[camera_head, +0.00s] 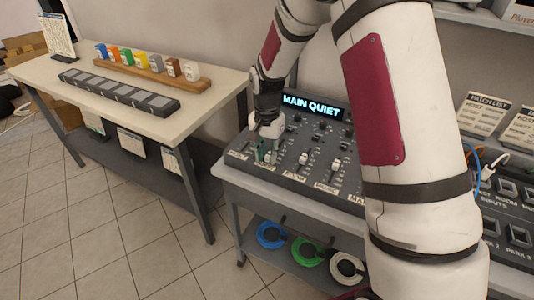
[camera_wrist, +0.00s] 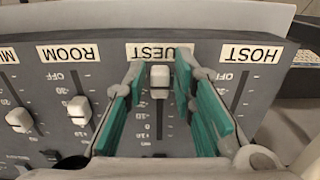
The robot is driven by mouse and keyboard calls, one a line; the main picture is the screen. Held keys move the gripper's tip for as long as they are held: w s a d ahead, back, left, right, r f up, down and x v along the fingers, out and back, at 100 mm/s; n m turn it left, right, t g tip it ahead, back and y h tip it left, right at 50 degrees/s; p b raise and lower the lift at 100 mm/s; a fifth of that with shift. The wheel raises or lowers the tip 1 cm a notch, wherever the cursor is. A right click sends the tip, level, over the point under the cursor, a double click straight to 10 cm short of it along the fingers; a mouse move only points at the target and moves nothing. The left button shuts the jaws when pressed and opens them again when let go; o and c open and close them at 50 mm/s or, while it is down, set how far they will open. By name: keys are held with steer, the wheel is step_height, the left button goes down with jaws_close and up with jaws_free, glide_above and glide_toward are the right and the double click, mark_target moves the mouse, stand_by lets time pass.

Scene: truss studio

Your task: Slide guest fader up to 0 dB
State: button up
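The mixing console (camera_head: 330,150) stands on a grey cart with its display reading "MAIN QUIET". In the wrist view, the guest fader cap (camera_wrist: 160,78) is white and sits near its channel label, (camera_wrist: 165,53) partly covered by my fingers. The slot runs from the cap toward the picture's bottom, past scale marks around 0 and +10. My gripper (camera_wrist: 160,72) is open, with a teal finger on each side of the cap and a visible gap on both sides. In the head view my gripper (camera_head: 266,152) is low over the console's left end.
In the wrist view, the room fader (camera_wrist: 79,110) and music fader (camera_wrist: 19,119) lie left; the HOST label (camera_wrist: 250,54) lies right. A patch panel (camera_head: 510,195) with cables is right of the console. A table (camera_head: 120,110) stands left.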

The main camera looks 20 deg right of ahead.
jaws_close()
steer(key=w+d+b, duration=0.3)
steer(key=w+d, duration=0.2)
steer(key=shift+w+d, duration=0.35)
steer(key=o, duration=0.6)
jaws_free()
steer(key=shift+c, duration=0.2)
steer(key=shift+r, duration=0.1)
step_height(320, 180, up, 12)
